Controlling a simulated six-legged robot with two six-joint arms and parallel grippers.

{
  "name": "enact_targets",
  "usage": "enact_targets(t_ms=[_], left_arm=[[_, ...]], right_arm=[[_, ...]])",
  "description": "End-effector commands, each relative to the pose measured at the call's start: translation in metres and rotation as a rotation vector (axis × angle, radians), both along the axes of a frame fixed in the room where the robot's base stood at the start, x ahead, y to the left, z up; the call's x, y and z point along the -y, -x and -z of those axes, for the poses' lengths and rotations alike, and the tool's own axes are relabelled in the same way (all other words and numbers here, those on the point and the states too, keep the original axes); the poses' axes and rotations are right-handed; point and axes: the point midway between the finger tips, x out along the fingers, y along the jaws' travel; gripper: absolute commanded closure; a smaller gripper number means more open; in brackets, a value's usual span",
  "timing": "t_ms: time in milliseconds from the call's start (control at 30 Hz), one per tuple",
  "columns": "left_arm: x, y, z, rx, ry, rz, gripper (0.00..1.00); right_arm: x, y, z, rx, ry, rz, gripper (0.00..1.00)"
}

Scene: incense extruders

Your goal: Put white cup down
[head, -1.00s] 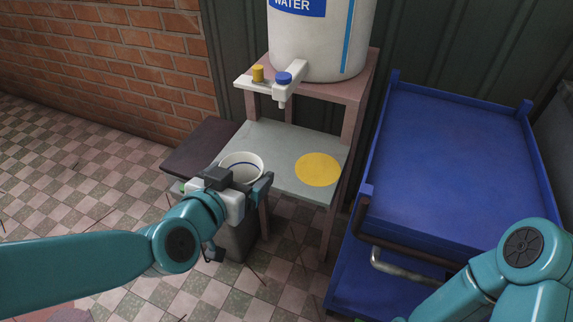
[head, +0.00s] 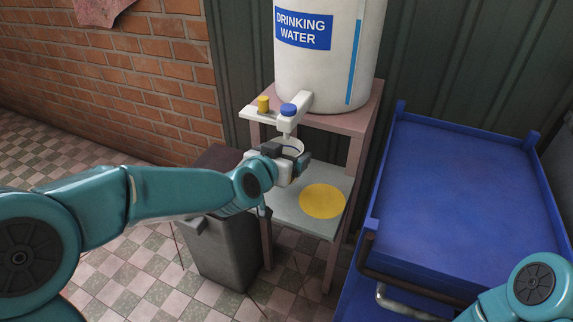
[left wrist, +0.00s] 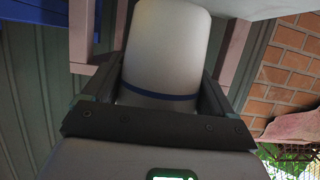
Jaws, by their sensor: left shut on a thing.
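The white cup (head: 289,145) with a dark blue band is upright in my left gripper (head: 290,160), just below the spout of the water dispenser. In the left wrist view the cup (left wrist: 165,50) fills the space between the two fingers (left wrist: 160,100), which are shut on it. The cup and gripper are over the grey shelf (head: 283,212), near its back left part; I cannot tell whether the cup's base touches it. A yellow round spot (head: 322,201) lies bare on the shelf, to the right of the cup. My right gripper is out of view.
A grey bin (head: 222,250) stands at left below. A blue platform cart (head: 460,190) is at right.

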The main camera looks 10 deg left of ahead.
Motion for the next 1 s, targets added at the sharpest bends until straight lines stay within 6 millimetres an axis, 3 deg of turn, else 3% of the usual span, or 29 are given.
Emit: enact_targets(t_ms=[67,267,667,700,1000], left_arm=[[0.001,-0.008,0.000,0.002,-0.001,-0.001,0.58],[0.002,-0.009,0.036,0.000,0.000,-0.001,0.58],[0.001,-0.008,0.039,0.002,-0.001,-0.001,0.58],[0.002,-0.008,0.038,0.001,-0.001,0.000,0.01],[0.001,-0.008,0.031,0.001,0.000,-0.001,0.00]], right_arm=[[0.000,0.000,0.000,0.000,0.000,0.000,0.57],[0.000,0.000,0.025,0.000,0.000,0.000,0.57],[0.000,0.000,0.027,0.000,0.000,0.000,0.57],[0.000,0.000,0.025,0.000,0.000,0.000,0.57],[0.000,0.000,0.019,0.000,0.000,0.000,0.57]])
